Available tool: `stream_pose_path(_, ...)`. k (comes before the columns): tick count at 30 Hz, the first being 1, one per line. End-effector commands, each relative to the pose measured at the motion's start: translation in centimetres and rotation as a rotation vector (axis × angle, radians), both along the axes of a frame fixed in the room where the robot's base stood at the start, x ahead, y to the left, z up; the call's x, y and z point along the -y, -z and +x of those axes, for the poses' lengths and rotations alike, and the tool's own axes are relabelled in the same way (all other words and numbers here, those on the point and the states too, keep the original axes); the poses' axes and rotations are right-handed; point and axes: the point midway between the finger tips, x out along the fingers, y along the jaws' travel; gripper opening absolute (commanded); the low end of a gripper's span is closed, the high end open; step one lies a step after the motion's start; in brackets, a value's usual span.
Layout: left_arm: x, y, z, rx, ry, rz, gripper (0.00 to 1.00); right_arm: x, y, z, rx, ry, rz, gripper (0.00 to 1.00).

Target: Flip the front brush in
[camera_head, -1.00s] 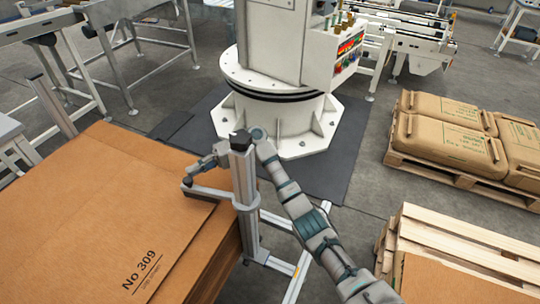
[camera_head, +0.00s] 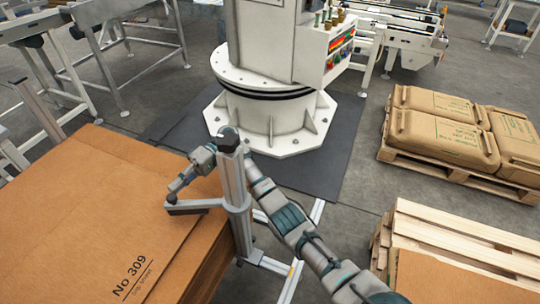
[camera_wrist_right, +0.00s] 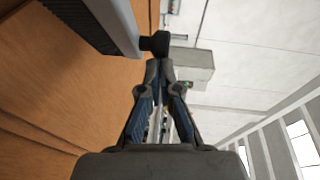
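The front brush is a grey bar (camera_head: 195,207) that reaches left from a metal post (camera_head: 232,185) and lies over the stack of brown cardboard sheets (camera_head: 90,215). In the right wrist view the bar (camera_wrist_right: 120,25) runs in from the top and ends in a black tip (camera_wrist_right: 155,43). My right gripper (camera_head: 173,194) is at the bar's free end, on its far side. In the right wrist view its fingers (camera_wrist_right: 159,66) come together just below the black tip, with nothing seen between them. Whether they touch the tip is hard to tell. My left gripper is out of view.
A white machine base (camera_head: 270,110) stands behind the post. A pallet with brown sacks (camera_head: 440,128) is at the right, and a wooden pallet (camera_head: 450,240) is at the lower right. Conveyors (camera_head: 100,40) stand at the back left. Floor shows between them.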

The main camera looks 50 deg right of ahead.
Motion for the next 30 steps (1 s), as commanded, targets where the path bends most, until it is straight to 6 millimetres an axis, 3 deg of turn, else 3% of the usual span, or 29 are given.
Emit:
stream_pose_path(19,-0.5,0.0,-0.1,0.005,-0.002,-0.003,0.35,-0.4,-0.1,0.1,0.001,-0.005,-0.003,0.00)
stream_pose_path(23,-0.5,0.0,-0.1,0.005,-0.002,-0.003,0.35,1.2,-0.3,0.2,0.000,0.000,-0.005,0.00)
stream_pose_path(30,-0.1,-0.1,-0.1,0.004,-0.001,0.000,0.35,5.7,-0.5,0.4,-0.003,0.003,0.000,0.00)
